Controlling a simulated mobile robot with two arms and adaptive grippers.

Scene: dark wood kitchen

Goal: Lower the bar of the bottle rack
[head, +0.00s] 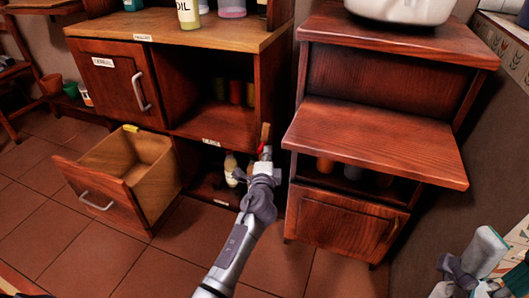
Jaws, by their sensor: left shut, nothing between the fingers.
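My left gripper (265,154) is shut and empty in the middle of the head view. Its tip is at the right front edge of the left cabinet's low open compartment. A narrow light-brown upright piece (265,133) with some red below it shows just above the fingertips. It looks like the raised bar of the bottle rack, and I cannot tell whether the fingers touch it. A pale bottle (230,166) stands in the low compartment, left of my gripper. My gripper and arm hide part of this compartment.
An open wooden drawer (105,205) juts out at the left, under a closed cabinet door (107,80). A shelf with jars (235,92) is above the low compartment. At the right, a second cabinet has a projecting wooden board (375,140). Tiled floor is free in front.

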